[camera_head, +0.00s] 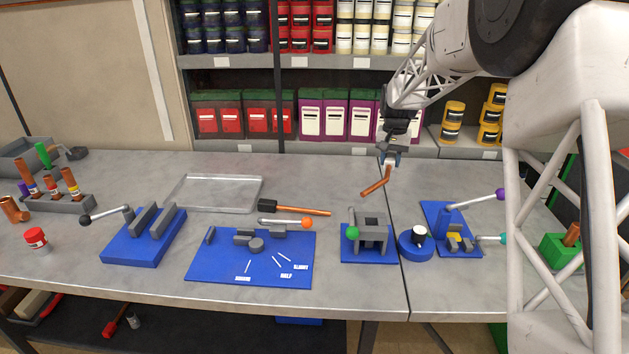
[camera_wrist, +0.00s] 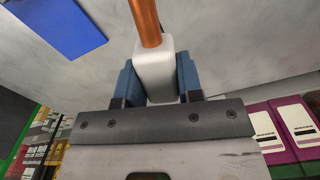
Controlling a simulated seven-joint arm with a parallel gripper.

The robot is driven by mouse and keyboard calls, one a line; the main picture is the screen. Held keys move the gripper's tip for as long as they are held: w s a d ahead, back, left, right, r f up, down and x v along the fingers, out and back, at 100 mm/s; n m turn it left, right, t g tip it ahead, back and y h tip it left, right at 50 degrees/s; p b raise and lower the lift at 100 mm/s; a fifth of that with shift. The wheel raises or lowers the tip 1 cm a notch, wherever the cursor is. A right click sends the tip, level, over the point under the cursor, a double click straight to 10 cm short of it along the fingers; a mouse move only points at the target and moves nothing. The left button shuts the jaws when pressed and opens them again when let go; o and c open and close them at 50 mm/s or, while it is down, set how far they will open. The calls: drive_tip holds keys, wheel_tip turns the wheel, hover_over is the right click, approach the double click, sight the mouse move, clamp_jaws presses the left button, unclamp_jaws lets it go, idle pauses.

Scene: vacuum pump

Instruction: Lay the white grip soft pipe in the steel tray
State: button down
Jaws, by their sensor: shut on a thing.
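My gripper (camera_head: 390,160) is above the back of the table, right of centre. It is shut on the white grip of a soft pipe, and the copper-coloured pipe (camera_head: 374,187) slants down and left from the jaws. In the wrist view the white grip (camera_wrist: 155,72) sits between the blue finger pads of my gripper (camera_wrist: 157,78), with the copper pipe (camera_wrist: 145,20) beyond it. The steel tray (camera_head: 222,207) lies flat and empty on the table, well left of my gripper.
A black-headed tool with an orange-brown handle (camera_head: 300,210) lies between tray and gripper. Blue-based fixtures (camera_head: 200,272) line the table's front, including a green-knobbed block (camera_head: 370,258) and a lever stand (camera_head: 450,228). A rack of coloured-grip pipes (camera_head: 60,203) stands left. Shelves stand behind.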

drive_tip(key=s+a+f+m, duration=0.1)
drive_tip(key=s+f+m, duration=0.1)
drive_tip(key=s+m, duration=0.1)
drive_tip(key=s+a+f+m, duration=0.2)
drive_tip(key=s+f+m, duration=0.1)
drive_tip(key=m, duration=0.2)
drive_tip(key=s+a+f+m, duration=0.1)
drive_tip(key=s+f+m, duration=0.1)
drive_tip(key=m, duration=0.3)
drive_tip(key=shift+s+a+f, duration=0.25)
drive_tip(key=shift+s+f, duration=0.1)
drive_tip(key=shift+s, duration=0.05)
drive_tip(key=shift+s+a+f+m, duration=0.3)
drive_tip(key=shift+s+f+m, duration=0.35)
drive_tip(key=shift+m, duration=0.45)
approach(364, 186)
drive_tip(key=s+f, duration=0.3)
drive_tip(key=s, duration=0.1)
drive_tip(key=shift+s+a+f, duration=0.1)
drive_tip(key=shift+a+f, duration=0.2)
drive_tip(key=shift+a, duration=0.05)
drive_tip(key=shift+f, duration=1.75)
drive_tip(key=shift+f, duration=0.1)
drive_tip(key=c, duration=0.8)
unclamp_jaws()
